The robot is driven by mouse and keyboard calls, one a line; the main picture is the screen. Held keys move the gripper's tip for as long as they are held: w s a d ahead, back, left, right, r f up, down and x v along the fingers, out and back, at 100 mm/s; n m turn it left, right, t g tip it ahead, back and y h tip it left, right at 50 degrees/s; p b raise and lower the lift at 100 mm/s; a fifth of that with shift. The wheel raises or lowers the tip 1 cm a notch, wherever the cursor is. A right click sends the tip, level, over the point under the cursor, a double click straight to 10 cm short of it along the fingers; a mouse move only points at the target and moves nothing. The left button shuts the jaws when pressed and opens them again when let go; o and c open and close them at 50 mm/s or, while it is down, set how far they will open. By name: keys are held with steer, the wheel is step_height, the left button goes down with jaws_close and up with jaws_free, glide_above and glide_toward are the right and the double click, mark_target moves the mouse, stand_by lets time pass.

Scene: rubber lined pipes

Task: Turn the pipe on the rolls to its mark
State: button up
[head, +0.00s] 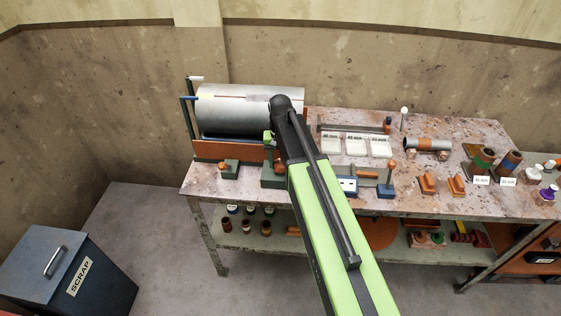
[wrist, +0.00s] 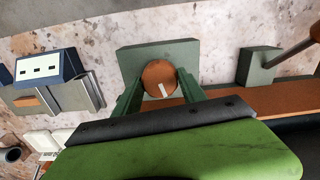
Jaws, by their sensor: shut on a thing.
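The large grey pipe (head: 235,115) lies on its side on the rolls at the back left of the bench, above an orange base (head: 230,151). A thin reddish line and a pale patch show along its upper side. A dark green post (head: 189,110) with a white tip and a blue piece stands at its left end. My gripper (wrist: 160,78) is shut on a round orange knob (wrist: 158,73) with a white stripe, on a green block (wrist: 185,52).
Another green block with a lever (head: 229,168) stands left of the knob. White trays (head: 355,146), a small pipe (head: 428,144) and orange blocks (head: 427,184) lie to the right. A scrap bin (head: 68,270) stands on the floor at left.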

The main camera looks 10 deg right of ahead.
mark_target(280, 162)
steer(key=m, duration=0.4)
steer(key=shift+m, duration=0.3)
steer(key=shift+s, duration=0.1)
stand_by(0.5)
steer(key=o, duration=1.4)
steer(key=shift+c, duration=0.2)
steer(key=shift+r, duration=0.1)
step_height(280, 162, up, 17)
steer(key=p, duration=1.7)
steer(key=shift+r, duration=0.15)
